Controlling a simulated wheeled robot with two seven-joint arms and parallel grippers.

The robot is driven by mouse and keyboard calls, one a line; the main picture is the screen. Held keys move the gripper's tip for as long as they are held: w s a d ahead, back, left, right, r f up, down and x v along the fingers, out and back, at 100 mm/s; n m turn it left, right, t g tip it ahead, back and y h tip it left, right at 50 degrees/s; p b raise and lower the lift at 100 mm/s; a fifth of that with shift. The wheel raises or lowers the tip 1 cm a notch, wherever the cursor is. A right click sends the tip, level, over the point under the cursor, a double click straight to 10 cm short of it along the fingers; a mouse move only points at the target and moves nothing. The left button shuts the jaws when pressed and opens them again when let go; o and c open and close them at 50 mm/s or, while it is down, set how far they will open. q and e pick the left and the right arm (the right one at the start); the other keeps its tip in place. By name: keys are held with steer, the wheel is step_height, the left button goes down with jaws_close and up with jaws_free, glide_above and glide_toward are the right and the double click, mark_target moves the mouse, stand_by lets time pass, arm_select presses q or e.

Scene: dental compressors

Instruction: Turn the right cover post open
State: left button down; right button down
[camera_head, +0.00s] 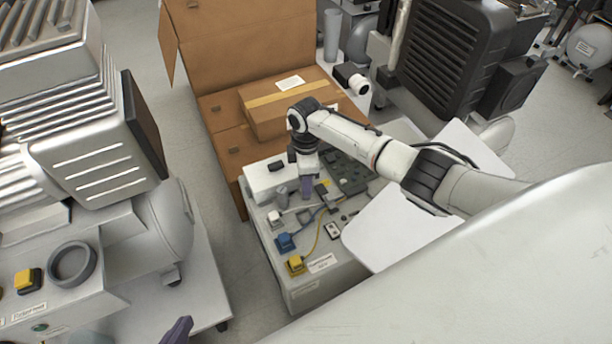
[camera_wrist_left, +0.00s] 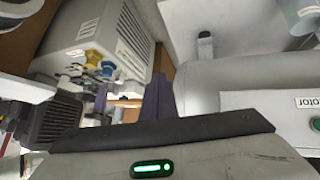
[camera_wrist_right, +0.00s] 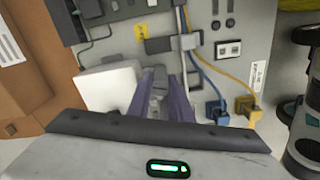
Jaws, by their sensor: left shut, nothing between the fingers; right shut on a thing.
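The compressor's control panel (camera_head: 318,285) is in the middle of the head view. My right gripper (camera_head: 307,188) points down at it. In the right wrist view its purple fingers (camera_wrist_right: 162,98) are shut on a small grey post (camera_wrist_right: 158,90), which I take for the right cover post; the fingers hide most of it, and its turn angle cannot be told. Another short grey post (camera_head: 282,196) stands left of this gripper in the head view. My left gripper (camera_head: 178,331) is at the bottom edge, away from the panel; its fingers (camera_wrist_left: 160,96) are shut and empty.
A white block (camera_wrist_right: 108,90) sits beside the right fingers. Blue (camera_head: 285,242) and yellow (camera_head: 296,264) plugs with cables are on the panel's near side. An open cardboard box (camera_head: 240,50) stands behind. A large compressor (camera_head: 75,130) fills the left.

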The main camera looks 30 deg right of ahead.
steer(key=m+p, duration=0.2)
steer(key=m, duration=0.1)
steer(key=shift+a+r+m, duration=0.1)
steer(key=shift+r+m, duration=0.05)
steer(key=shift+m, duration=0.15)
arm_select(q)
steer(key=shift+s+a+r+n+t+y+p, duration=0.15)
steer(key=shift+s+a+r+t+p, duration=0.15)
steer(key=shift+r, duration=0.2)
steer(key=shift+s+a+r+n+t+y+p, duration=0.1)
steer(key=shift+a+r+n+t+p, duration=0.1)
steer(key=shift+a+r, duration=0.25)
steer(key=shift+s+a+r+n+t+y+p, duration=0.2)
steer(key=shift+a+r, duration=0.15)
steer(key=shift+r, duration=0.15)
arm_select(e)
steer(key=shift+m, duration=1.8)
arm_select(q)
steer(key=shift+w, duration=0.1)
arm_select(e)
steer(key=c, duration=1.9)
jaws_free()
steer(key=shift+o, duration=0.2)
arm_select(q)
steer(key=shift+r, duration=0.1)
